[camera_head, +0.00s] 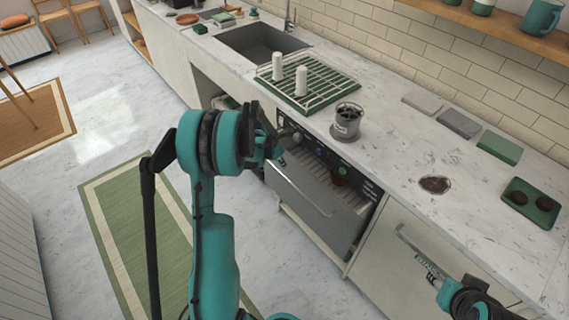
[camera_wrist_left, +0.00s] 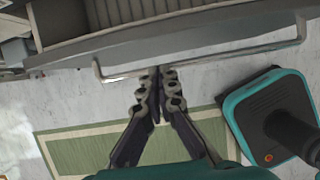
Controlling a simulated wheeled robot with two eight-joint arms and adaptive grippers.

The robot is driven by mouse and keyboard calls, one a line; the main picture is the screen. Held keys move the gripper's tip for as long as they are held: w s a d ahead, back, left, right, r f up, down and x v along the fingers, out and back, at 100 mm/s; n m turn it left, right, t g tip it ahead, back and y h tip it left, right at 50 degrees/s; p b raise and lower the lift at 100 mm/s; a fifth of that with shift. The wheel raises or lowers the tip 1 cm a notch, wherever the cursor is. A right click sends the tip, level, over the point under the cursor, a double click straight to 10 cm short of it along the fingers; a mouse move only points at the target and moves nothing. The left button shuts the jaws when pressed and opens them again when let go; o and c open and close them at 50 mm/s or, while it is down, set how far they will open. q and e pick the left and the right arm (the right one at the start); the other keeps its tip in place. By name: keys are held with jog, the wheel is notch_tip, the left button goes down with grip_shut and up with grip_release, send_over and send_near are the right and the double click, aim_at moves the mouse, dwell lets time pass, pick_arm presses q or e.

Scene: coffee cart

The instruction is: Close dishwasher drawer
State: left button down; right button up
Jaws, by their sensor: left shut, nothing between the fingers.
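The dishwasher drawer (camera_head: 312,205) is under the counter, with its grey front tilted out and part of its rack showing behind. Its bar handle (camera_head: 295,189) runs along the front; the handle also crosses the wrist view (camera_wrist_left: 235,56). My left gripper (camera_wrist_left: 157,72) is shut and empty, its fingertips overlapping the handle in the wrist view; I cannot tell whether they touch it. In the head view the left gripper (camera_head: 280,143) is above the drawer's left part, mostly behind my teal wrist. My right gripper (camera_head: 430,270) is low at the right; its fingers are unclear.
On the counter (camera_head: 385,150) stand a green rack (camera_head: 325,88) with two white cups, a grey canister (camera_head: 346,120) and a green tray (camera_head: 530,205). A sink (camera_head: 262,48) is behind. A green rug (camera_head: 135,225) lies on the floor, which is mostly clear at left.

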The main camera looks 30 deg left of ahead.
aim_at(298, 166)
pick_arm(q)
jog(key=b+x, duration=0.3)
jog(key=x, duration=0.6)
jog(key=w, duration=0.1)
jog(key=w+d, duration=0.1)
jog(key=w, duration=0.2)
jog(key=shift+w+d+f, duration=0.1)
jog(key=shift+w+d, duration=0.3)
jog(key=shift+s, duration=0.1)
